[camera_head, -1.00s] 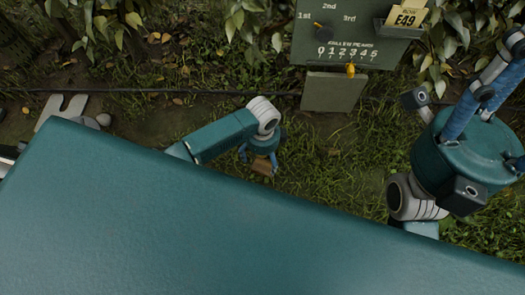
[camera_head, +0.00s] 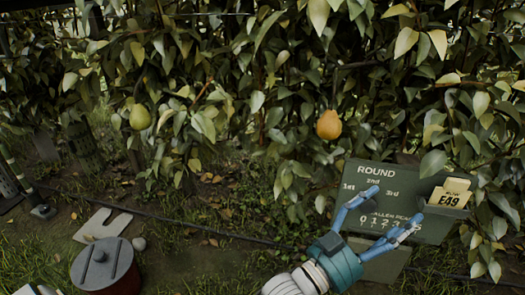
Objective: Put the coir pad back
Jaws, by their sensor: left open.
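My left gripper (camera_head: 391,211) is open, its blue fingers spread in front of the lower part of a green board (camera_head: 350,190). Nothing shows between the fingers. The board reads "ROUND", with 1st, 2nd and 3rd marks and a number row partly hidden by the gripper. I cannot make out the coir pad in this view. My right gripper is not in view.
A yellow-green pear (camera_head: 140,117) and an orange-yellow pear (camera_head: 330,124) hang in the leafy hedge. A lidded container (camera_head: 103,265) and a pale slotted plate (camera_head: 101,224) are at lower left.

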